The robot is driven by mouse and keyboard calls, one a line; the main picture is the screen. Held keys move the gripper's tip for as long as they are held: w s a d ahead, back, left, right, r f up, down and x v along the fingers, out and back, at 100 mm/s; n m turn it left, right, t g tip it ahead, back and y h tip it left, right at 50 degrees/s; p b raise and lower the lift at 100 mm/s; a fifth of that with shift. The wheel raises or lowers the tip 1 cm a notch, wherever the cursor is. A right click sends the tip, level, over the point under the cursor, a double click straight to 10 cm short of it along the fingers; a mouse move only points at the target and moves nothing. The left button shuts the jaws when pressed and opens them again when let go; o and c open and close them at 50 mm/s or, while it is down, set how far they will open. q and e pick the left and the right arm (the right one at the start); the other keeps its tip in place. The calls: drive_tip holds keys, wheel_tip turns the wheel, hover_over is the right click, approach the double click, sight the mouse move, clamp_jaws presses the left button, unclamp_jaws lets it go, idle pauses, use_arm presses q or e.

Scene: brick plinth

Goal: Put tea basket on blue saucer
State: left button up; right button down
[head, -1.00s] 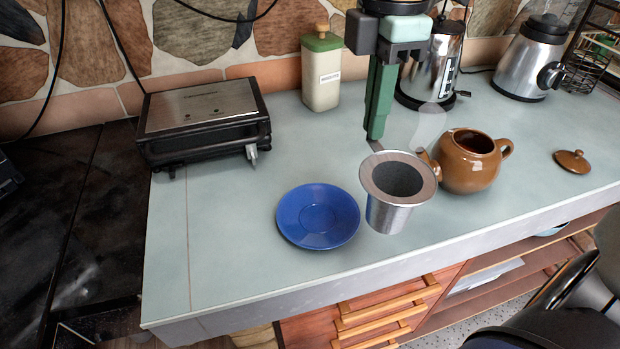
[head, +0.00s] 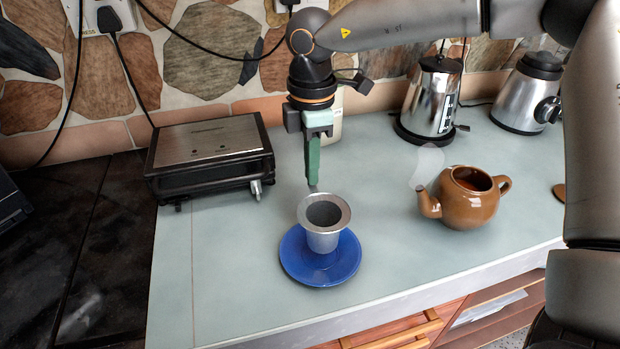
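The tea basket (head: 322,240) is a silver metal cup with a wide flat rim, held upright. The blue saucer (head: 292,266) lies on the pale counter, and the basket covers its middle in the head view. I cannot tell whether the basket's base touches the saucer or hangs just above it. My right gripper (head: 313,184) points down behind the basket, its green fingers shut at the far side of the rim, where the basket's small handle is. My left gripper is not in view.
A brown teapot (head: 468,205) with steam stands to the right, its lid (head: 559,192) mostly hidden by my arm. A black and silver grill (head: 208,155) stands at left. A kettle (head: 430,100) and a metal jug (head: 527,95) stand at the back. A bottle (head: 335,122) is behind my gripper.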

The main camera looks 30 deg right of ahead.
drive_tip(key=shift+w+f, duration=0.15)
drive_tip(key=shift+f, duration=0.8)
drive_tip(key=shift+w+f, duration=0.1)
drive_tip(key=shift+f, duration=0.8)
drive_tip(key=shift+f+b, duration=0.25)
drive_tip(key=shift+b, duration=0.05)
drive_tip(key=c, duration=1.1)
unclamp_jaws()
drive_tip(key=shift+r, duration=0.15)
drive_tip(key=shift+o, duration=0.2)
wheel_tip(320, 180, up, 12)
drive_tip(key=shift+r+p, duration=0.15)
drive_tip(key=shift+p, duration=0.3)
